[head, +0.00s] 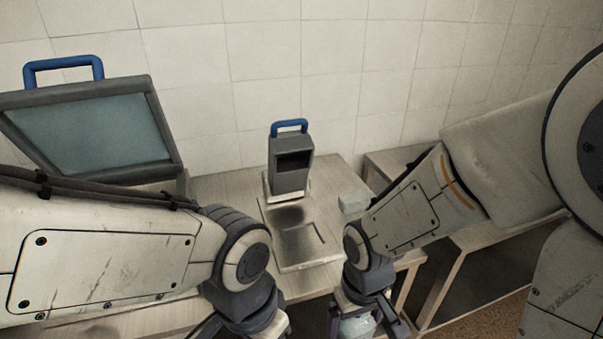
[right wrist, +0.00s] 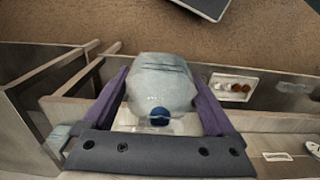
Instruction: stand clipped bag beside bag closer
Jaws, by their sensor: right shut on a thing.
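The bag closer (head: 291,174), a grey upright device with a blue handle and a dark slot, stands on the table against the tiled wall. A flat plate extends in front of it. My right gripper (head: 364,322) is shut on a pale, translucent bag (head: 357,327), low at the bottom edge of the head view. In the right wrist view the bag (right wrist: 160,82) sits between purple fingers, with a round blue piece on its near side. My left gripper (head: 245,328) is at the bottom edge, left of the bag; its fingertips are cut off.
A pale translucent block (head: 353,203) lies on the table right of the bag closer. A large grey-framed panel (head: 92,127) with a blue handle stands at left. The wooden table (head: 225,187) has bare surface left of the bag closer. A small tray (right wrist: 232,87) shows in the wrist view.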

